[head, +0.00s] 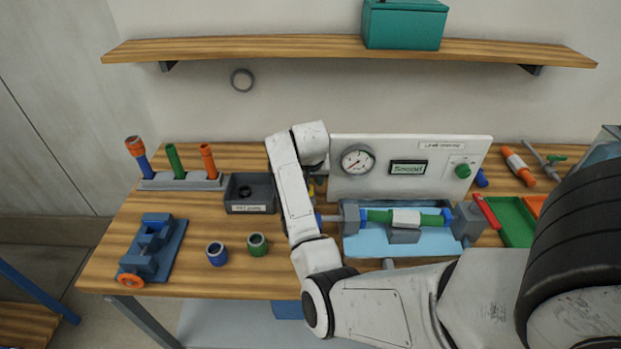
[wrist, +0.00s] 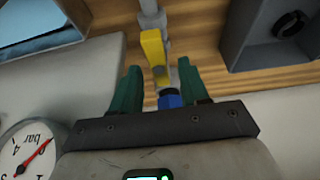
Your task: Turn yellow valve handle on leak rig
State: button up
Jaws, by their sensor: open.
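The yellow valve handle (wrist: 155,50) shows in the wrist view as a flat lever on a grey pipe fitting, with a blue fitting (wrist: 170,98) below it. My gripper (wrist: 159,68) is open, its two green fingers apart. The handle's lower end lies between the fingertips in the picture; I cannot tell whether either finger touches it. In the head view my arm hides most of the handle and the gripper; a bit of yellow (head: 311,188) shows beside the arm. The leak rig has a white panel (head: 345,187) with a gauge (head: 357,161), a display (head: 408,168) and a green knob (head: 463,171).
A blue tray (head: 360,244) with a clamped green tube (head: 430,218) lies before the panel. A dark grey bin (head: 249,208) stands just left of my arm. Blue and green rings (head: 257,245) and a blue vise (head: 152,245) are further left. A shelf (head: 250,47) runs above.

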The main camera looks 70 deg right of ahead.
grip_shut()
dwell(0.3)
